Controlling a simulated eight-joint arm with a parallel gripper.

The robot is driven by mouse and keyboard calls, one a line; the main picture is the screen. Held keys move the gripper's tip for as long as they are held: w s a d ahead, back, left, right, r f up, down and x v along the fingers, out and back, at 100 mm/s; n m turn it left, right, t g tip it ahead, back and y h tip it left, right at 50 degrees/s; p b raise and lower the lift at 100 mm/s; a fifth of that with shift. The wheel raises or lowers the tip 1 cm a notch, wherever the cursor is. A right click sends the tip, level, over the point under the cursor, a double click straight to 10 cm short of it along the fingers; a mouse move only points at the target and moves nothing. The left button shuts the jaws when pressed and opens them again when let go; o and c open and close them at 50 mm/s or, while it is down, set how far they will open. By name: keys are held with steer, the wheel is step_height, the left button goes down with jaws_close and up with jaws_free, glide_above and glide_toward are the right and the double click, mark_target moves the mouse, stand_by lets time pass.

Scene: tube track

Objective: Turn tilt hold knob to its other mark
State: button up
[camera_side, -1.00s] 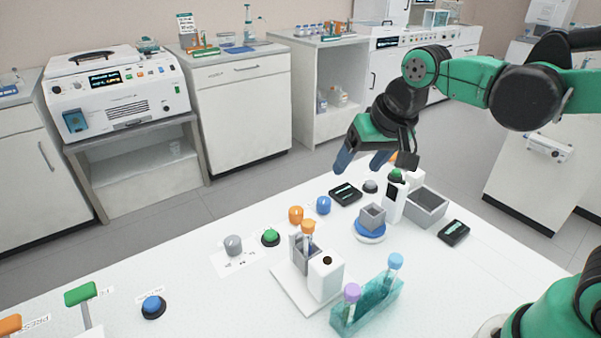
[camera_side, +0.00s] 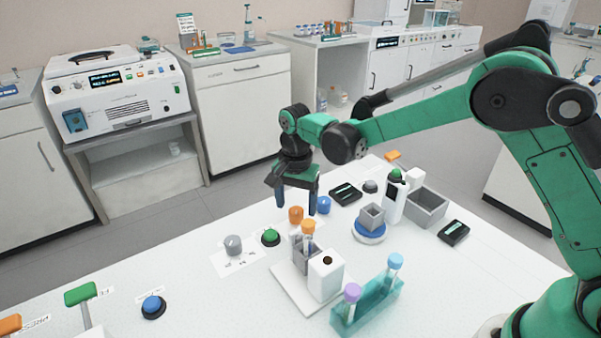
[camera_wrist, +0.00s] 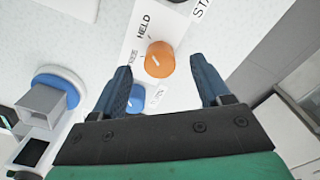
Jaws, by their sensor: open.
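An orange knob (camera_wrist: 160,59) with a white pointer line sits on a white label strip (camera_wrist: 140,30). "HELD" is printed beside it, so I take it as the tilt hold knob. A second printed word beside it is hard to read. The orange knob also shows in the side view (camera_side: 296,214). My gripper (camera_side: 297,205) points down over the orange knob, open and empty. In the wrist view the knob lies between the fingertips of my gripper (camera_wrist: 161,65), and I cannot tell how high above it they are.
A blue knob (camera_side: 324,205) sits close to the right of the orange one. A green button (camera_side: 270,237) and a grey knob (camera_side: 233,245) are to the left. A tube holder with an orange-capped tube (camera_side: 308,235) stands just in front.

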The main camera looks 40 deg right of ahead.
steer(key=shift+f, duration=0.95)
jaws_close()
steer(key=shift+n, duration=0.3)
steer(key=n, duration=1.3)
steer(key=shift+n, duration=0.3)
